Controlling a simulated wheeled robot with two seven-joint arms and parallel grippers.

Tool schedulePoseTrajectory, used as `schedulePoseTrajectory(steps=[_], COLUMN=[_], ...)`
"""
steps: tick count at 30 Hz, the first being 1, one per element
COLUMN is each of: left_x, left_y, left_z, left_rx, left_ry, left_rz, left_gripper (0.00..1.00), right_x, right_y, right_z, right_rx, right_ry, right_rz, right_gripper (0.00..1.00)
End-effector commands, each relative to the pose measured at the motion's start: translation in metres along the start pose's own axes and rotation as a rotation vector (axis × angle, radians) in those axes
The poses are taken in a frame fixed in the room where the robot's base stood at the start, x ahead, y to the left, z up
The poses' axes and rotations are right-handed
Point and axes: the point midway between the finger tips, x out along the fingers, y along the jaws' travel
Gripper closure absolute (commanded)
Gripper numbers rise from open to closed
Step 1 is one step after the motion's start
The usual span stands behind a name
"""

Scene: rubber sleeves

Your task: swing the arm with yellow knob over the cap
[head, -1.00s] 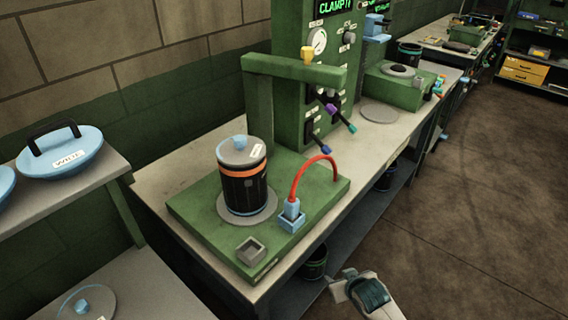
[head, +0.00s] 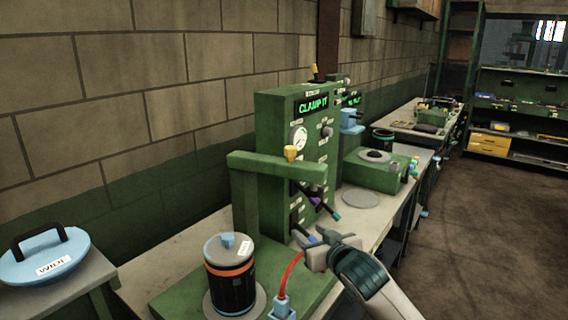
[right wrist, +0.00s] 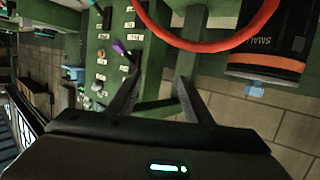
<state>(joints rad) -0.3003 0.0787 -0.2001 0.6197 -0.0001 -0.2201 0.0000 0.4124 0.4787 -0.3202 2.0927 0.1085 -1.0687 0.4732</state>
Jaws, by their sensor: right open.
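The green swing arm (head: 268,165) runs level from the top of a green post, with the yellow knob (head: 290,153) standing near its right end. The black canister (head: 231,288) with an orange band stands upright on a round plate at the lower left, and its grey cap (head: 222,250) has a blue knob on top. The arm is not over the cap; it lies above and behind it. My right gripper (head: 309,237) is open and empty, below and right of the yellow knob. In the right wrist view its fingers (right wrist: 159,77) are spread. My left gripper is out of view.
A red hose (head: 287,272) arches up from a blue plug beside the gripper. It crosses the top of the right wrist view (right wrist: 205,42). The green panel (head: 272,117) reads CLAMP IT and carries levers. A blue WIDE lid (head: 45,258) lies on the left shelf.

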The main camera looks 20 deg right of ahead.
Motion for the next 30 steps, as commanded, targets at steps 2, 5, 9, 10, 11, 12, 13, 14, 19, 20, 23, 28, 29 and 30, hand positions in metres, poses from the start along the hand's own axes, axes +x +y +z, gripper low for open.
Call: schedulePoseTrajectory(steps=[2,5,9,10,11,12,13,14,19,20,23,28,29,30], left_x=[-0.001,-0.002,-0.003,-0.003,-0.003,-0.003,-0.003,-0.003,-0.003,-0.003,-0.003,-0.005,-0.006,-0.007], left_y=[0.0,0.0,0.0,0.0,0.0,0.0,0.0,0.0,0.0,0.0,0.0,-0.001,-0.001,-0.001], left_z=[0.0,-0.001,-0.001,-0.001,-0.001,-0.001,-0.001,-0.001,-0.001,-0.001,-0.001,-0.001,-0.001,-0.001], left_rx=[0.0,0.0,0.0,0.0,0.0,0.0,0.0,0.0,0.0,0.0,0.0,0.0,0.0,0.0], left_ry=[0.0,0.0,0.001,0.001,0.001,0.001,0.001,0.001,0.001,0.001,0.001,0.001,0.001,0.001], left_rz=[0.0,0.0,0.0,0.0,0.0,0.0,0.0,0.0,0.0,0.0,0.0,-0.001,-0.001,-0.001], left_gripper=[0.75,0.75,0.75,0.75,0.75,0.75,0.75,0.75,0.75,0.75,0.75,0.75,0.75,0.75], right_x=[0.002,-0.001,-0.006,-0.007,-0.008,-0.009,-0.009,-0.009,-0.01,-0.01,-0.009,-0.006,-0.005,-0.003], right_y=[0.008,0.014,0.019,0.02,0.02,0.021,0.021,0.021,0.021,0.021,0.021,0.021,0.021,0.021], right_z=[-0.055,-0.106,-0.152,-0.158,-0.163,-0.167,-0.169,-0.171,-0.171,-0.171,-0.171,-0.172,-0.173,-0.174], right_rx=[0.001,0.009,0.016,0.017,0.019,0.02,0.021,0.021,0.022,0.022,0.022,0.022,0.022,0.022], right_ry=[0.083,0.162,0.233,0.242,0.249,0.256,0.26,0.262,0.262,0.262,0.262,0.261,0.261,0.261], right_rz=[-0.001,-0.006,-0.013,-0.015,-0.016,-0.017,-0.018,-0.018,-0.018,-0.018,-0.018,-0.017,-0.017,-0.016], right_gripper=[0.55,0.55,0.55,0.55,0.55,0.55,0.55,0.55,0.55,0.55,0.55,0.55,0.55,0.55])
